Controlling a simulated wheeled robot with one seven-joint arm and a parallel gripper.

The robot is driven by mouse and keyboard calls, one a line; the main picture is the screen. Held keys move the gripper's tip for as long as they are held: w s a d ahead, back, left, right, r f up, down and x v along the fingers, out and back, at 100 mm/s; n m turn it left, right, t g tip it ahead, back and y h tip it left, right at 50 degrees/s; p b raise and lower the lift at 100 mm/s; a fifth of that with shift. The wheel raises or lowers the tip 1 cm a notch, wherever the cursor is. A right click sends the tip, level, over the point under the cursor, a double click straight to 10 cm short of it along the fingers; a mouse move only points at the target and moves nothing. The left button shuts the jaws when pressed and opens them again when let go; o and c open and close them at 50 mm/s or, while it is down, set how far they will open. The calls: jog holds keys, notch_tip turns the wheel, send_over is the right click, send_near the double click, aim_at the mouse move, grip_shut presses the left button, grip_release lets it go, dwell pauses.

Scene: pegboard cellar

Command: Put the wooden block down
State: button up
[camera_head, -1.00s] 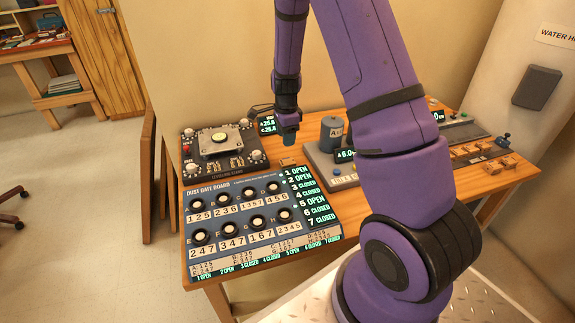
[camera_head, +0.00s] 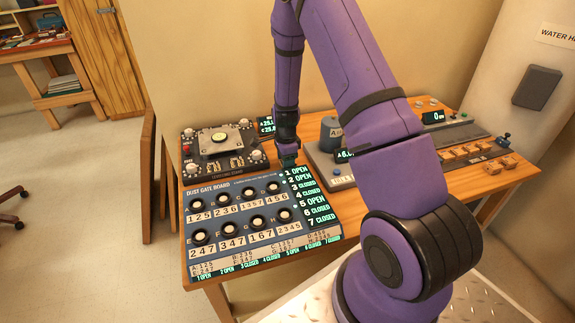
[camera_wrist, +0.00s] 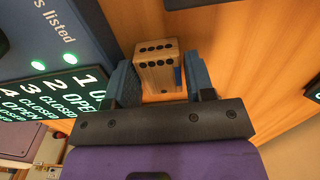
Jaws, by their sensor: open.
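The wooden block (camera_wrist: 157,62) is a small light box with rows of dark holes and a small blue mark. In the wrist view it is between the two blue fingers of my gripper (camera_wrist: 160,70), which is open around it. The block appears to rest on the wooden table, though its base is partly hidden. In the head view my gripper (camera_head: 288,160) is low over the table, just behind the upper right corner of the dust gate board (camera_head: 232,187). The block is hidden there.
A black device with knobs (camera_head: 222,145) stands left of my gripper. A grey device with a weight-like cylinder (camera_head: 331,133) stands close on the right. Small wooden blocks (camera_head: 476,150) line the table's right side. Bare table shows between the devices.

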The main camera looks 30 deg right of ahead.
jog(key=c, duration=0.6)
jog(key=shift+c, duration=0.2)
